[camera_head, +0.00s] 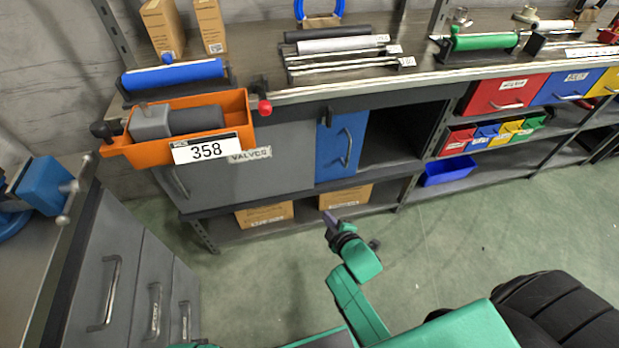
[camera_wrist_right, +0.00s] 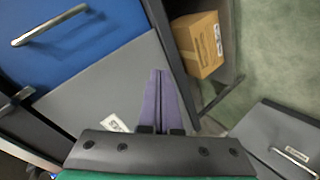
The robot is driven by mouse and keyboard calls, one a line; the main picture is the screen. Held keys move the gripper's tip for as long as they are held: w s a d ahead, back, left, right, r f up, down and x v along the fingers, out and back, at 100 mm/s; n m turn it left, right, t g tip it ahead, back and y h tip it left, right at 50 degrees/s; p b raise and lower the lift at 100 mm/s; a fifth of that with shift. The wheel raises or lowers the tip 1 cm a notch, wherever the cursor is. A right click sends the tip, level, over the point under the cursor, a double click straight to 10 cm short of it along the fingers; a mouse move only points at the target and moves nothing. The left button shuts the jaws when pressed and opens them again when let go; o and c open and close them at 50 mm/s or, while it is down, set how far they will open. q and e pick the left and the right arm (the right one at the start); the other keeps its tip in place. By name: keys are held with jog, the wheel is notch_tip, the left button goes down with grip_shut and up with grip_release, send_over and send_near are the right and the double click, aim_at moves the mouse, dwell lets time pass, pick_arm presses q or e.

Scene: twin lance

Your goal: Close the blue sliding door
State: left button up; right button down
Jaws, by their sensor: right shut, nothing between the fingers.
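The blue sliding door (camera_head: 342,150) is in the low cabinet under the workbench, with an upright metal handle (camera_head: 346,147). A dark opening (camera_head: 388,142) shows to its right, so the cabinet stands partly open. A grey door panel (camera_head: 240,180) labelled VALVES is to its left. In the right wrist view the blue door (camera_wrist_right: 85,55) and its handle (camera_wrist_right: 48,25) are at the upper left. My right gripper (camera_head: 328,218) is below and in front of the blue door, apart from its handle. Its purple fingers (camera_wrist_right: 158,75) are shut and empty. My left gripper is not in view.
Cardboard boxes (camera_head: 345,196) sit on the shelf below the cabinet. A grey drawer unit (camera_head: 120,270) stands at the left. Green floor (camera_head: 450,215) is clear on the right.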

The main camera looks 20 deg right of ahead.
pick_arm(q)
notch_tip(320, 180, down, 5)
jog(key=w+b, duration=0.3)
jog(key=b, duration=0.4)
pick_arm(e)
jog(key=w+d+r+n+t+h+b, duration=0.1)
jog(key=d+r+n+t, duration=0.15)
jog(key=r, duration=0.45)
jog(key=w+d+r+n+t+h, duration=0.2)
jog(key=r+t, duration=0.1)
jog(key=r, duration=0.4)
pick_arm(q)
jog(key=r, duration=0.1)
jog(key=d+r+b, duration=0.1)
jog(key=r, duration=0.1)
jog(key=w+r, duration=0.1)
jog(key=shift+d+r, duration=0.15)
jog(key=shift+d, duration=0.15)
pick_arm(e)
jog(key=w+d, duration=0.5)
jog(key=w, duration=0.5)
jog(key=shift+f+y, duration=0.3)
jog(key=shift+f, duration=0.05)
jog(key=shift+d+t, duration=0.25)
